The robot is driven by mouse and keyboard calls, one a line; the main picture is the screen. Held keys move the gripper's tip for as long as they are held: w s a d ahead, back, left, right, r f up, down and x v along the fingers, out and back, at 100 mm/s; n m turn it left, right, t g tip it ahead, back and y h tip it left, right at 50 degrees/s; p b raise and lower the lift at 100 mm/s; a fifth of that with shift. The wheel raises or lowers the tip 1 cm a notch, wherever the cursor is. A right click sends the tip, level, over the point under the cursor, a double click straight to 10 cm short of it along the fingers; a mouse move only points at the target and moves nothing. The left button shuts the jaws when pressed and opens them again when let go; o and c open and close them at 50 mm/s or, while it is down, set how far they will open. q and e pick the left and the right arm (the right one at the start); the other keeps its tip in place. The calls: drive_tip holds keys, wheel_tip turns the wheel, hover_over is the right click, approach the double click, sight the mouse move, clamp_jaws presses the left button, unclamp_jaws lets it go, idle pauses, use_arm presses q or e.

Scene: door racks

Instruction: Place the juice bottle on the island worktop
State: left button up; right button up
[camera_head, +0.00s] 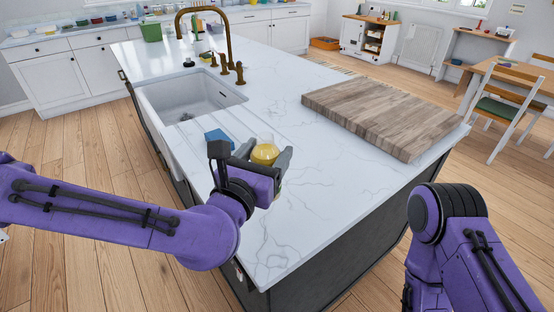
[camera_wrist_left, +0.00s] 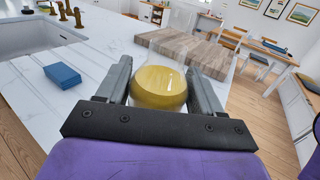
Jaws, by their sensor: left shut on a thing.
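The juice bottle (camera_wrist_left: 159,86), a clear vessel with yellow juice in it, is between the two fingers of my left gripper (camera_wrist_left: 163,82). In the head view the bottle (camera_head: 265,153) shows as a yellow shape at my left gripper (camera_head: 264,158), which is shut on it. Both are over the near part of the island worktop (camera_head: 330,165), a white marbled slab. The bottle's base is hidden, so I cannot tell whether it touches the worktop. My right arm shows at the lower right of the head view, but its gripper is out of view.
A blue sponge-like block (camera_head: 218,136) lies on the worktop beside the sink (camera_head: 187,105). A wooden board (camera_head: 385,115) covers the right part. A brass tap (camera_head: 205,30) and a green container (camera_head: 150,30) stand farther back. The near right worktop is clear.

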use_arm(q)
drive_tip(key=w+d+f, duration=0.2)
drive_tip(key=w+f, duration=0.2)
drive_tip(key=f, duration=0.5)
drive_tip(key=shift+w+d, duration=0.15)
drive_tip(key=shift+w, duration=0.25)
drive_tip(key=o, duration=1.3)
drive_tip(key=shift+s+f, duration=0.1)
drive_tip(key=b+v, duration=0.1)
drive_tip(key=v, duration=0.2)
drive_tip(key=b+v, duration=0.1)
drive_tip(key=v, duration=0.3)
drive_tip(key=shift+f, duration=0.2)
drive_tip(key=p+v, duration=0.5)
drive_tip(key=p, duration=0.5)
drive_tip(key=shift+r, duration=0.15)
